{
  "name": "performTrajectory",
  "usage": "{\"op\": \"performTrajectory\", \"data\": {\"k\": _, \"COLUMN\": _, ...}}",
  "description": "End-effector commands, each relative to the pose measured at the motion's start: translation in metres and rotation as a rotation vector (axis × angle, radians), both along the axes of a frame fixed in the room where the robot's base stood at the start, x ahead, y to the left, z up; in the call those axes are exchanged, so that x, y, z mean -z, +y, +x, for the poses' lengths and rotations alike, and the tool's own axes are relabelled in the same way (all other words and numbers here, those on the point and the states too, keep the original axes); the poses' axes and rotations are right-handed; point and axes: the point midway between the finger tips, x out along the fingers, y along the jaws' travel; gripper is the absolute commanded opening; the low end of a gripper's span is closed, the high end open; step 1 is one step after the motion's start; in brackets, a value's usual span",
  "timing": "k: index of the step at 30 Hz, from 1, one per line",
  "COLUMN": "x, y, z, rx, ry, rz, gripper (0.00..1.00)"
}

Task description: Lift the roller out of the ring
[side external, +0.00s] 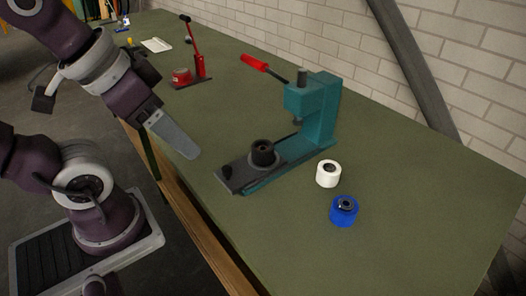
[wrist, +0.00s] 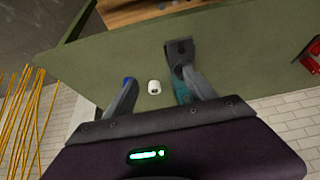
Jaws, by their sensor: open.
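A blue ring-shaped piece (side external: 342,216) stands on the green bench at the right, with a dark and metallic part showing in its top opening. A white cylinder (side external: 328,174) with a hole in its top stands just behind it. A black hollow cylinder (side external: 262,158) stands on the base of the teal press. I cannot tell for sure which is the roller. My gripper (side external: 190,153) is open and empty, above the bench's left edge, apart from all of them. In the wrist view, my gripper (wrist: 160,76) has the white cylinder (wrist: 154,88) showing between its fingers; the left finger mostly hides the blue piece.
The teal press (side external: 322,112) with a red-handled lever (side external: 255,62) stands mid-bench, behind the white cylinder. A red hand tool (side external: 190,65) stands farther back left. A brick wall runs along the bench's far side. The bench (side external: 420,215) is clear at the right and front.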

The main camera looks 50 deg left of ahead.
Motion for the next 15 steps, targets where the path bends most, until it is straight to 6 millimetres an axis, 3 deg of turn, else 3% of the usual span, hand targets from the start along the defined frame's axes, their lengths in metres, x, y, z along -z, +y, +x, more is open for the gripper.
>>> {"op": "performTrajectory", "data": {"k": 8, "x": -0.001, "y": 0.0, "z": 0.001, "rx": 0.0, "ry": 0.003, "rz": 0.001, "gripper": 0.65}}
{"op": "performTrajectory", "data": {"k": 10, "x": -0.005, "y": 0.002, "z": 0.012, "rx": -0.003, "ry": 0.029, "rz": 0.004, "gripper": 0.65}}
{"op": "performTrajectory", "data": {"k": 13, "x": -0.013, "y": 0.009, "z": 0.052, "rx": -0.007, "ry": 0.121, "rz": 0.013, "gripper": 0.65}}
{"op": "performTrajectory", "data": {"k": 15, "x": -0.011, "y": 0.018, "z": 0.092, "rx": -0.009, "ry": 0.204, "rz": 0.018, "gripper": 0.65}}
